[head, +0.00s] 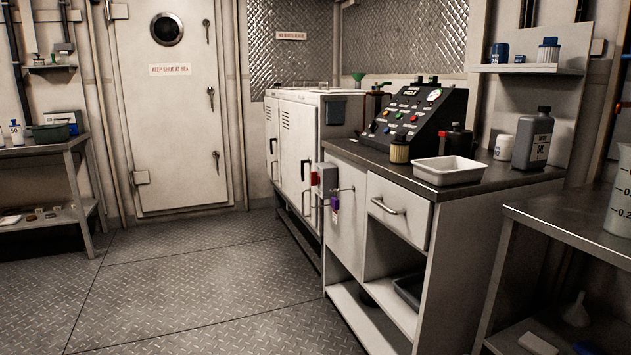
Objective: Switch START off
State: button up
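A black sloped control panel (442,108) stands on the dark worktop at the right of the head view. Its face carries several small coloured buttons or switches, small white labels and a round white gauge (434,95). The labels are too small to read, so I cannot tell which control is START or how it is set. A grey box with a red part (315,179) is fixed at the cabinet's end, with a purple tag or padlock (334,202) beside it. My gripper is not in view.
A white tray (448,178), a tan-sided filter (399,152) and dark bottles stand on the worktop (350,150) around the panel. A side table (580,225) juts in at right. The patterned floor (200,290) left of the cabinets is clear up to the shut door (165,120).

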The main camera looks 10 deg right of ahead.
aim_at(314, 176)
jog(key=i+j, duration=0.15)
jog(key=i, duration=0.15)
jog(key=i+j, duration=0.1)
jog(key=i, duration=0.15)
jog(key=i+j, duration=0.1)
jog(key=i, duration=0.4)
jog(key=i+j, duration=0.1)
jog(key=i, duration=0.45)
jog(key=i+z, duration=0.1)
jog(key=i, duration=0.4)
jog(key=l, duration=0.15)
